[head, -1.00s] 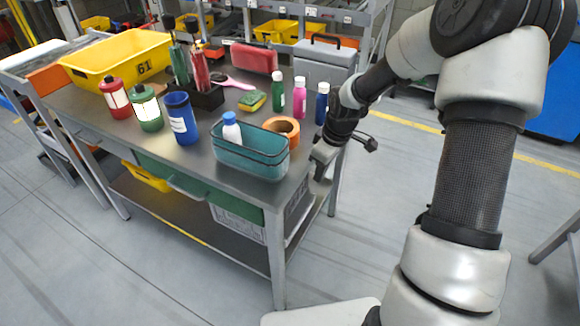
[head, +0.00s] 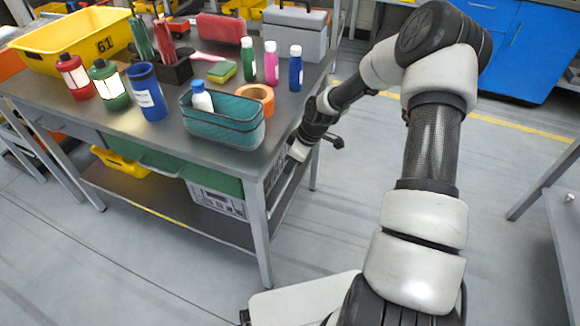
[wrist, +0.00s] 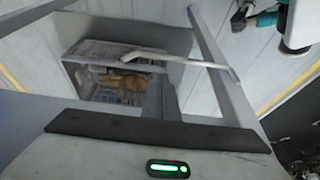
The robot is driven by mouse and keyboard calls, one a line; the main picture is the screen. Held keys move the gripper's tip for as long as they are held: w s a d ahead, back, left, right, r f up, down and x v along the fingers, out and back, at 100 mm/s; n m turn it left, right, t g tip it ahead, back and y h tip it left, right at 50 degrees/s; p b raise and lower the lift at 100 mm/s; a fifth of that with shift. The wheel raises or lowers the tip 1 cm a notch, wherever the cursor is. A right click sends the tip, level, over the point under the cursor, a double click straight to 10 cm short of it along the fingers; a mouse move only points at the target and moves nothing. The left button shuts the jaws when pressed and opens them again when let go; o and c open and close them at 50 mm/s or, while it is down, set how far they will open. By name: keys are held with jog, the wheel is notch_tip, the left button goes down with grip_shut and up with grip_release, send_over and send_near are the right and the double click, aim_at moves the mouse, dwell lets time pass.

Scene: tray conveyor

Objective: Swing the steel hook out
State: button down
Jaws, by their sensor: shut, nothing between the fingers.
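A pale, bent metal bar (wrist: 185,60), which looks like the steel hook, shows in the wrist view just beyond my fingertips. It runs across to the right and ends near a long grey rail. My gripper (wrist: 160,90) is shut and empty, with its fingertips close to the bar; I cannot tell whether they touch it. In the head view my gripper (head: 296,152) is low beside the right end of the steel workbench (head: 170,125). The hook cannot be made out in the head view.
On the bench near my gripper stand a teal basket (head: 222,124), an orange tape roll (head: 255,95) and several bottles. A grey toolbox (head: 288,32) is behind them. A crate-like opening (wrist: 112,85) lies beyond the bar.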

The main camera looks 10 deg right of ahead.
jog(key=b+x, duration=0.1)
jog(key=x, duration=0.5)
jog(key=shift+f, duration=0.35)
